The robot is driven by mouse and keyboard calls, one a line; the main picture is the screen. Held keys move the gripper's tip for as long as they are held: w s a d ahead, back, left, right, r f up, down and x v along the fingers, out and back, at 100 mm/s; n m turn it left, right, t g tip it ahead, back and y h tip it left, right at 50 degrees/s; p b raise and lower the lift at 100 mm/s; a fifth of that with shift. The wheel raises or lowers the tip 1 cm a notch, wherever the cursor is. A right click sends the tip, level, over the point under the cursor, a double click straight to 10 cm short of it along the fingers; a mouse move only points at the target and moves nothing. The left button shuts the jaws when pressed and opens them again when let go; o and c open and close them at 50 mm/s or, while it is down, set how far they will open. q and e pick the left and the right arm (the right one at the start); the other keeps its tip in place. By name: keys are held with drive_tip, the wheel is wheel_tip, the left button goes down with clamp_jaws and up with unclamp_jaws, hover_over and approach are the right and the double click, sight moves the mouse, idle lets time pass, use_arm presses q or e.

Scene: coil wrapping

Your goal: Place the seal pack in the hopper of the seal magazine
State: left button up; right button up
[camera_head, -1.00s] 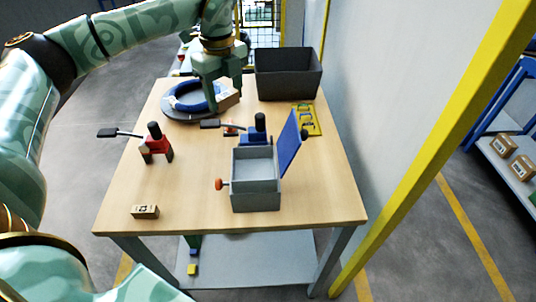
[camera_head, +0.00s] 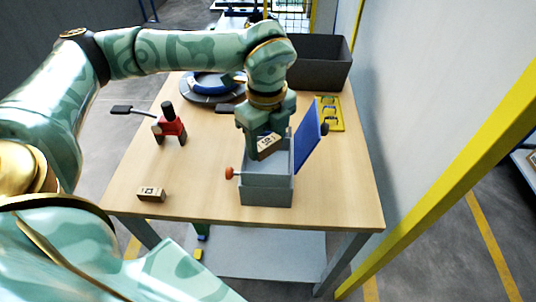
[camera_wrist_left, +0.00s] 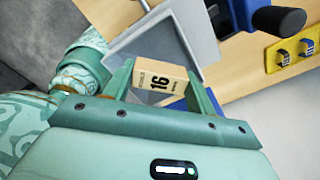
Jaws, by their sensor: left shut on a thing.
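The seal pack is a small tan box (camera_head: 268,146) with dark print; it also shows in the left wrist view (camera_wrist_left: 158,82), where a "16" can be read. My left gripper (camera_head: 265,153) is shut on it, one finger on each side, and holds it tilted over the back part of the seal magazine. The seal magazine is a grey open-topped box (camera_head: 266,194) with a blue lid (camera_head: 308,144) swung open on the right and an orange knob (camera_head: 229,173) on the left. Its hopper is partly hidden by my gripper. My right gripper is out of view.
A red clamp (camera_head: 170,127) with a black handle stands left of the magazine. Another small box (camera_head: 151,194) lies at the front left. A round coil fixture (camera_head: 205,95), a dark bin (camera_head: 318,64) and a yellow rack (camera_head: 331,113) lie behind. The front right of the table is clear.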

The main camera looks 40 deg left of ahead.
sight(267, 154)
use_arm(q)
drive_tip(key=f, duration=0.2)
drive_tip(key=f+b, duration=0.1)
drive_tip(key=f, duration=0.1)
drive_tip(key=shift+s+d, duration=0.25)
drive_tip(key=shift+d, duration=0.05)
drive_tip(key=o, duration=0.9)
drive_tip(key=shift+f, duration=0.1)
drive_tip(key=shift+c, duration=0.2)
wheel_tip(267, 154, up, 12)
drive_tip(key=p, duration=0.2)
drive_tip(key=shift+r+p, duration=0.2)
drive_tip(key=shift+p, duration=0.15)
